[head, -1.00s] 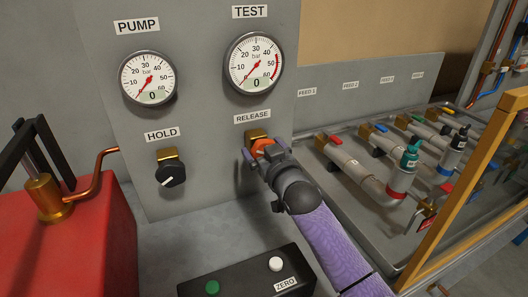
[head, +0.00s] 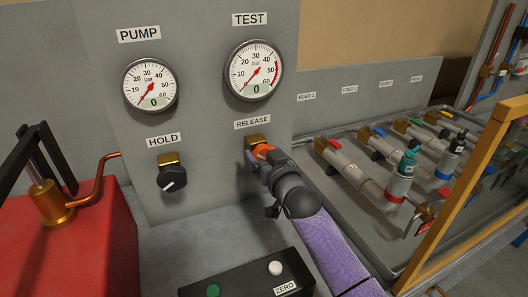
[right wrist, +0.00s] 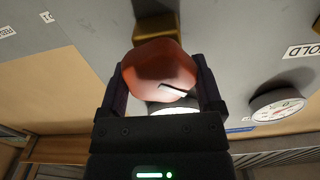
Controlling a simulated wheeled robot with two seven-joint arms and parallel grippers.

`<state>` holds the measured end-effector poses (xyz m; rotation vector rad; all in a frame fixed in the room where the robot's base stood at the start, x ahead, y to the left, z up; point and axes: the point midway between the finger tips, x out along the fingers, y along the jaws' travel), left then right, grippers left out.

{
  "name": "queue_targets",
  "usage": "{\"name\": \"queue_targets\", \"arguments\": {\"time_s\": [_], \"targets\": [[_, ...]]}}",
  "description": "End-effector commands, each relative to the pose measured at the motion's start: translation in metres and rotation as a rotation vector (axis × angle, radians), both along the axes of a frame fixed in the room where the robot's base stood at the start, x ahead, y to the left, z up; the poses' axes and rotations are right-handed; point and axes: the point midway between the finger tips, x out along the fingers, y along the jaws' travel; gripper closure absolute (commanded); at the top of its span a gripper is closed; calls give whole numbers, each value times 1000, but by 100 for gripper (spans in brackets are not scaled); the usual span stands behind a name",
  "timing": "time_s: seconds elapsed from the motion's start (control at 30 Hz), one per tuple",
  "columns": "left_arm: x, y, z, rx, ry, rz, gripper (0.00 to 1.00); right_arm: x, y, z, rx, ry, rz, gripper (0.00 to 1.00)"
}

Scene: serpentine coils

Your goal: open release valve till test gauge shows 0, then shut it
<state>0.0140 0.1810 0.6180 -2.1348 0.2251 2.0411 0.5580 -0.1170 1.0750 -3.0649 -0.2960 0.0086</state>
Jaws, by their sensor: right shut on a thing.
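The orange-red release valve knob (head: 263,150) sits on a brass fitting below the RELEASE label on the grey panel. My right gripper (head: 262,157) is shut on this knob, one finger on each side. In the right wrist view the knob (right wrist: 158,65) fills the space between the fingers, and a white pointer mark on it lies slanted. The test gauge (head: 254,70) is at the upper right of the panel; its needle points to 0 and its digits read 0. My left gripper is not in view.
The pump gauge (head: 150,84) also reads 0. The black hold knob (head: 172,178) is left of the release valve. A black box (head: 245,277) with green and white buttons lies below. Feed valves (head: 400,165) and a yellow frame (head: 470,190) stand right.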

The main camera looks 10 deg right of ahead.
Motion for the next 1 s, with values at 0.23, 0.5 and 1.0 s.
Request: {"name": "queue_targets", "arguments": {"time_s": [0.23, 0.5, 1.0], "targets": [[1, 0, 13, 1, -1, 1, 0, 0, -1, 2, 219, 45, -1, 75], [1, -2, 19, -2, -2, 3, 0, 0, -2, 0, 469, 94, -1, 75], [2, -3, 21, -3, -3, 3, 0, 1, -3, -2, 799, 157, -1, 75]]}}
